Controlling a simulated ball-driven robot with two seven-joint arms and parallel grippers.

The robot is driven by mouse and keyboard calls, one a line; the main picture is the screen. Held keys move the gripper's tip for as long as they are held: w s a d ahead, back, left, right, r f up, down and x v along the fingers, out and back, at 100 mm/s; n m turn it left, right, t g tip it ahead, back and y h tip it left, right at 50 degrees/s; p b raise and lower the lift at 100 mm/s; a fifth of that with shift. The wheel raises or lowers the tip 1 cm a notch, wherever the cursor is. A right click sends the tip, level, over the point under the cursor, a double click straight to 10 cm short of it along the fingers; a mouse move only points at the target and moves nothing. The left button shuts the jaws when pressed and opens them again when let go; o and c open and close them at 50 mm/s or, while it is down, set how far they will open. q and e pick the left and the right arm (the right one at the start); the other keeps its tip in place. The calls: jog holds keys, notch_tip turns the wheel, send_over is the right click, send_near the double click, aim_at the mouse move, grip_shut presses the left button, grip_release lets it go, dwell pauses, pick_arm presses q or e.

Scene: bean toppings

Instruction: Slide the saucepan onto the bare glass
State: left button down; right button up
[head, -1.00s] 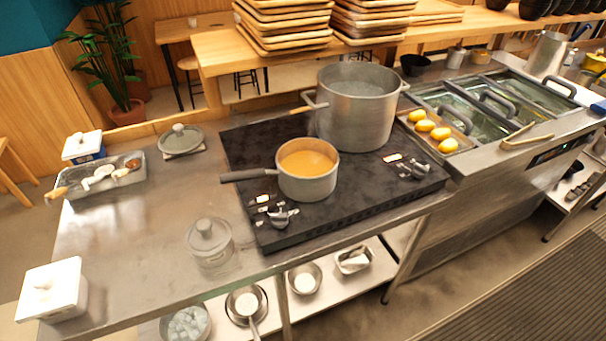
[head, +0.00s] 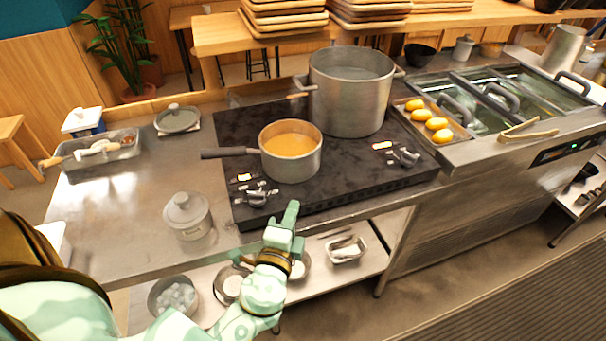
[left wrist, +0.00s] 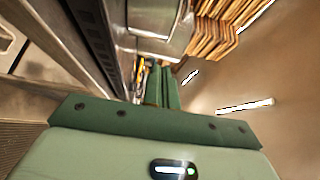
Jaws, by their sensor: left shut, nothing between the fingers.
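The saucepan (head: 291,160) is grey metal with orange-brown soup in it, and its dark handle (head: 230,153) points left. It stands on the left front part of the black glass hob (head: 345,182). A large steel stockpot (head: 349,103) stands behind it to the right. My left gripper (head: 291,214) is shut and empty, just in front of the hob's front edge, apart from the saucepan. In the left wrist view the green fingers (left wrist: 162,88) lie together, and a metal pot shows beyond them. My right gripper is not in view.
A lidded grey pot (head: 187,216) stands on the counter left of the hob. Control knobs (head: 258,195) sit at the hob's front. Lemons (head: 436,124) lie in a tray right of the hob. The hob's front middle is clear.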

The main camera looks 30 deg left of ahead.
aim_at(287, 164)
pick_arm(q)
jog(key=p+x, duration=0.1)
jog(key=x, duration=0.8)
jog(key=shift+w+a+p, duration=0.2)
jog(key=shift+w+a, duration=0.05)
jog(key=shift+a, duration=0.35)
jog(key=shift+w+a+p, duration=0.2)
jog(key=shift+w+a, duration=0.1)
jog(key=shift+a, duration=0.25)
jog(key=shift+w+a+f, duration=0.1)
jog(key=shift+w+a, duration=0.15)
jog(key=shift+a, duration=0.35)
jog(key=a, duration=0.1)
jog(key=w+a, duration=0.1)
jog(key=a, duration=0.1)
jog(key=shift+w+a+b, duration=0.1)
jog(key=shift+w+b, duration=0.3)
